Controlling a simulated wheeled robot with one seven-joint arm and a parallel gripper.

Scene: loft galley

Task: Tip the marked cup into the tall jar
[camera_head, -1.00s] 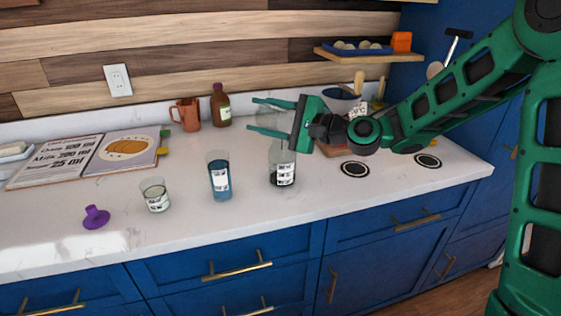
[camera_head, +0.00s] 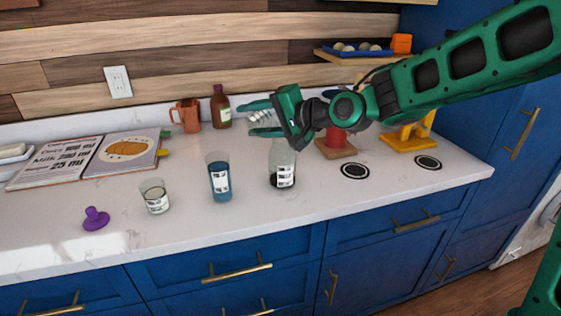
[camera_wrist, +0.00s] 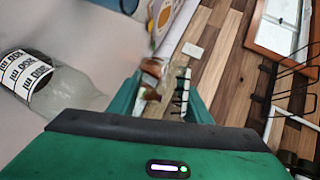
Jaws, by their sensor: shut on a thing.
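My gripper (camera_head: 262,118) is shut on the marked cup (camera_head: 263,118), a clear vessel with scale ticks, held above the counter. The cup also shows between the green fingers in the wrist view (camera_wrist: 181,92). It looks tilted, but the exact angle and any contents are hard to make out.
Left of the jar stand a glass of blue liquid (camera_head: 219,180) and a small labelled glass (camera_head: 155,196). A yellow stand (camera_head: 410,136) is at right.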

